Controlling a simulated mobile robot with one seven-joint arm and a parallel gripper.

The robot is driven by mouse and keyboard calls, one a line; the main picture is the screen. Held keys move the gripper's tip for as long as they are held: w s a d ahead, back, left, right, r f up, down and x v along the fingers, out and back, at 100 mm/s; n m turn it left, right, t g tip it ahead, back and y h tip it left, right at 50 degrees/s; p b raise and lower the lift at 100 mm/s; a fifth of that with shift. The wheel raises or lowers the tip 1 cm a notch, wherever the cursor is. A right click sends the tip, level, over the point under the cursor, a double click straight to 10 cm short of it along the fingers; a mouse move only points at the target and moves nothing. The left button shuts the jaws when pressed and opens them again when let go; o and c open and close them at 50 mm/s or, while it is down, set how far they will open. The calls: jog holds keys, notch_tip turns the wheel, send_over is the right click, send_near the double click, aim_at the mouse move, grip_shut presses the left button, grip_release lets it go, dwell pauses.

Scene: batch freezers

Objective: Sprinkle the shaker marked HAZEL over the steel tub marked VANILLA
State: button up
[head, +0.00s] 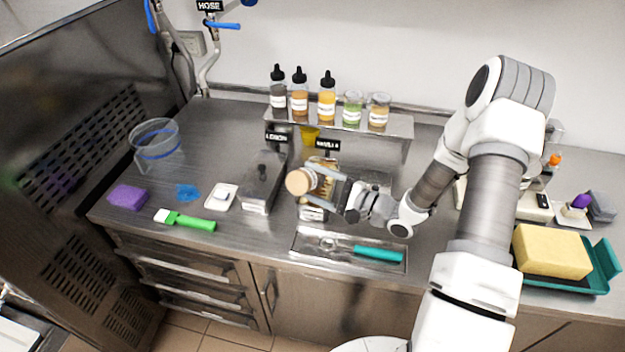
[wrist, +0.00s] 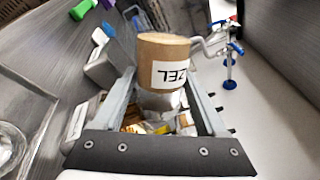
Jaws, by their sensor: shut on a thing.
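My gripper (head: 332,186) is shut on the HAZEL shaker, seen from the side with its round tan end (head: 299,181) turned to the left. In the wrist view the shaker (wrist: 163,62) sits between both fingers (wrist: 160,100), its white label reading "ZEL" upside down. The steel tub marked VANILLA (head: 313,213) stands behind and below the shaker. Its black sign (head: 327,144) rises at the back. The shaker and gripper hide much of this tub; its contents are not clear. The shaker appears tilted over the tub; the exact height cannot be told.
A steel tub marked LEMON (head: 258,190) stands just left. A tray with a teal-handled scoop (head: 379,253) lies in front. A shelf (head: 395,122) with several bottles and jars is behind. A scale (head: 221,197), green brush (head: 190,221), purple sponge (head: 127,197) and clear bucket (head: 155,145) are left.

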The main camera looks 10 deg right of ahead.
jog(key=shift+f, duration=0.4)
jog(key=shift+r+p, duration=0.9)
jog(key=shift+r, duration=0.05)
jog(key=shift+f+b, duration=0.65)
jog(key=shift+f, duration=0.35)
jog(key=shift+r, duration=0.1)
